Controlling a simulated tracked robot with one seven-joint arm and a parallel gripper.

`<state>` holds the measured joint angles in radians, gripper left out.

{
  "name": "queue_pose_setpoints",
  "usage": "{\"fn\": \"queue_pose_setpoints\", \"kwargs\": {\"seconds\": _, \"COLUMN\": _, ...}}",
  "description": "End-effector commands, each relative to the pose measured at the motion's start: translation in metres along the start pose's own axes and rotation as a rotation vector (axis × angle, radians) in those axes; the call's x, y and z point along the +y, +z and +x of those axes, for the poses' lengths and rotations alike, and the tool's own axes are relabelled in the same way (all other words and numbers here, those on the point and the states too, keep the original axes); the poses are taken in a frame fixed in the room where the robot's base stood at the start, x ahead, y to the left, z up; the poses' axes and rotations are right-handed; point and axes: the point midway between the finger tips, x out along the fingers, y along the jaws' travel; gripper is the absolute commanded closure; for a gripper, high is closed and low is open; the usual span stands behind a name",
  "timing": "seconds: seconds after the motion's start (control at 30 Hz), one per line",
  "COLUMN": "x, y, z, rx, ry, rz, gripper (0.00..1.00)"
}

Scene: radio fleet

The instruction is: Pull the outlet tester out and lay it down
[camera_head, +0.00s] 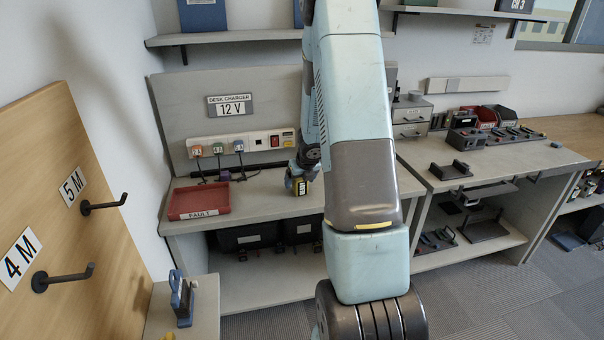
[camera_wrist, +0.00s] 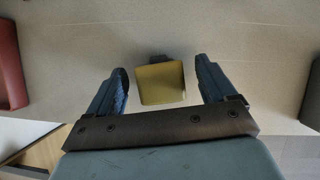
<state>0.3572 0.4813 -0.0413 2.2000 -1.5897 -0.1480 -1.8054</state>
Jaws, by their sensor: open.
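A yellow block with a dark part at its far end, which looks like the outlet tester (camera_wrist: 160,84), shows in the wrist view on or just above the pale desk top. My gripper (camera_wrist: 164,80) is open, with one blue finger on each side of the block and a gap to each. In the head view the yellow block (camera_head: 300,187) shows at my gripper (camera_head: 299,183), low over the desk in front of the socket strip (camera_head: 258,144). My arm hides part of the desk. I cannot tell whether the block touches the desk.
A red FAULT tray (camera_head: 199,201) lies to the left on the desk (camera_head: 250,196). Several coloured plugs with cables sit in the strip's left sockets. The desk between tray and gripper looks clear. A second bench (camera_head: 500,160) with a black holder (camera_head: 450,171) stands right.

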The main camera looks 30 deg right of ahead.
Motion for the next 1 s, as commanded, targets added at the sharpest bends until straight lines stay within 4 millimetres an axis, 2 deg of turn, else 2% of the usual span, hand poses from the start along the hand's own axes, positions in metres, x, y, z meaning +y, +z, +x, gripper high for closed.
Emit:
{"fn": "queue_pose_setpoints", "kwargs": {"seconds": 0.37, "x": 0.001, "y": 0.001, "z": -0.03, "rx": -0.002, "ry": 0.0, "rz": -0.004, "gripper": 0.16}}
{"fn": "queue_pose_setpoints", "kwargs": {"seconds": 1.0, "x": 0.001, "y": 0.001, "z": -0.112, "rx": -0.002, "ry": 0.0, "rz": -0.004, "gripper": 0.16}}
